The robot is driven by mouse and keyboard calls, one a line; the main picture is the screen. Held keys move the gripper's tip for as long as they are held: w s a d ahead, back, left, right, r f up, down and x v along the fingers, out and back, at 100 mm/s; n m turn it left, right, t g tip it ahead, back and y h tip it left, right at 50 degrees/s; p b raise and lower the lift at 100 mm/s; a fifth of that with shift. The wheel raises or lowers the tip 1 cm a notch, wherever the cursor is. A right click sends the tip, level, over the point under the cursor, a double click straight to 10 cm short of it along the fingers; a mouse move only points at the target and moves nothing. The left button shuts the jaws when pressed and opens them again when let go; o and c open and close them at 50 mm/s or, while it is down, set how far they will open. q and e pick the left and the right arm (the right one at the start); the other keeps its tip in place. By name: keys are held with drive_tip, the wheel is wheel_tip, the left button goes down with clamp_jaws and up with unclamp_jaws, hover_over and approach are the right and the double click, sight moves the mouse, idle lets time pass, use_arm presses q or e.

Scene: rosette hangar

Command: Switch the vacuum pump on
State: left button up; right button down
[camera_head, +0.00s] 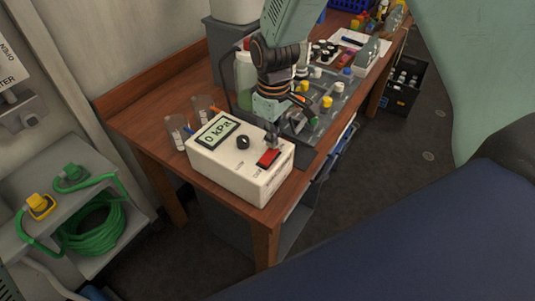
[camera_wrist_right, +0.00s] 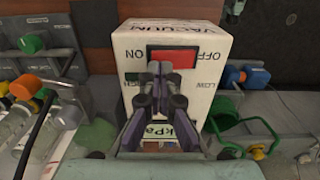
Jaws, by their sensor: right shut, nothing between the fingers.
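The vacuum pump (camera_head: 240,165) is a white box on the near end of the wooden bench. Its display (camera_head: 216,134) reads 0 kPa. A black knob (camera_head: 243,142) sits beside the display. The red rocker switch (camera_head: 268,158) is near the pump's right end; in the right wrist view the red switch (camera_wrist_right: 184,57) lies between the words ON and OFF. My right gripper (camera_head: 272,143) is shut and empty, with its fingertips (camera_wrist_right: 161,68) over the ON side of the switch, partly hiding it. I cannot tell whether they touch. My left gripper is not in view.
Clear beakers (camera_head: 203,108) stand behind the pump at left. A grey tray (camera_head: 335,98) with several coloured-capped bottles lies beyond it. A grey cart (camera_head: 110,160) with a coiled green hose stands at left. A black crate (camera_head: 404,84) sits on the floor.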

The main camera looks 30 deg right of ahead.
sight(272, 150)
drive_tip(key=shift+s, duration=0.15)
drive_tip(key=shift+f, duration=0.35)
drive_tip(key=shift+f, duration=0.15)
drive_tip(key=shift+f+b, duration=0.25)
drive_tip(key=shift+b, duration=0.1)
drive_tip(key=shift+f, duration=0.3)
idle(0.4)
drive_tip(key=shift+r, duration=0.1)
wheel_tip(272, 150, up, 7)
drive_tip(key=p, duration=0.7)
idle(0.6)
